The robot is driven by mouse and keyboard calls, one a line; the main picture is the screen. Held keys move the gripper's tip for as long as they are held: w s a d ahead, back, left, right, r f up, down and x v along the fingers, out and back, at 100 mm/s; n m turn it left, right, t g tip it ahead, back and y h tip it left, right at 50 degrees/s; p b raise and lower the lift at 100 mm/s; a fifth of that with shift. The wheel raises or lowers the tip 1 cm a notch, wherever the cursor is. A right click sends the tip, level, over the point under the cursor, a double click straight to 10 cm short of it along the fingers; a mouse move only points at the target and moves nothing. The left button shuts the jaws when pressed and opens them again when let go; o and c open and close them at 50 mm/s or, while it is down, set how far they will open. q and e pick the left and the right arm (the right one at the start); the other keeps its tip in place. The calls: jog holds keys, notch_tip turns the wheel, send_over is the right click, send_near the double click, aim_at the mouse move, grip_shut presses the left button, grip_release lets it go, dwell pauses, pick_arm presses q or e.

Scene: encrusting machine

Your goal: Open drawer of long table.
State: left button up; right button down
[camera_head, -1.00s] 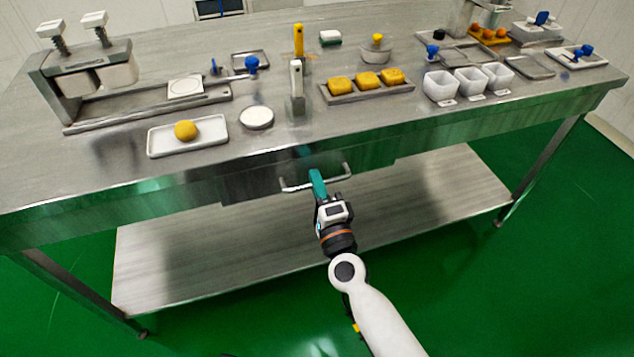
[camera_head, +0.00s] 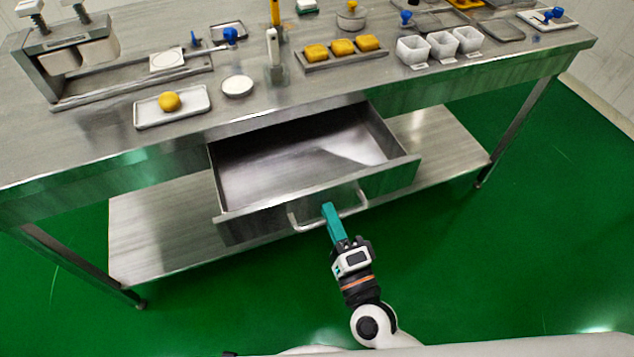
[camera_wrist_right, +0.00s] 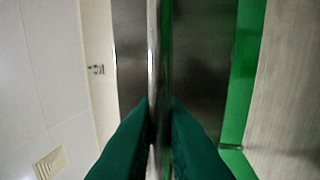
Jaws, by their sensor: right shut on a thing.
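The long steel table (camera_head: 110,160) spans the head view. Its drawer (camera_head: 300,160) is pulled well out and its inside looks empty. A bar handle (camera_head: 296,222) runs across the drawer front. My right gripper (camera_head: 328,212), with teal fingers, is shut on the handle near its middle. In the right wrist view the handle (camera_wrist_right: 153,60) runs upright between the two green fingers of the right gripper (camera_wrist_right: 160,110). My left gripper is not in view.
On the tabletop stand a press machine (camera_head: 65,55), a white tray (camera_head: 150,118) with a yellow ball, a tray of yellow pieces (camera_head: 345,60) and white cups (camera_head: 412,50). A lower shelf (camera_head: 150,235) lies beneath. Green floor in front is clear.

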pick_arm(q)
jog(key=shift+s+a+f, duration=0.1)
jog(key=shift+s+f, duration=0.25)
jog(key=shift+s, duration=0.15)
pick_arm(e)
jog(key=r+v, duration=0.1)
jog(key=v, duration=0.5)
jog(key=shift+s, duration=0.25)
jog(key=c, duration=1.6)
grip_release()
jog(key=shift+o, duration=0.2)
jog(key=shift+d, duration=0.1)
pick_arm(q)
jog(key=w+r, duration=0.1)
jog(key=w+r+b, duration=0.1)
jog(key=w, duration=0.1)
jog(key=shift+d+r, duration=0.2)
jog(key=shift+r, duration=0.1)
pick_arm(e)
jog(key=v, duration=1.2)
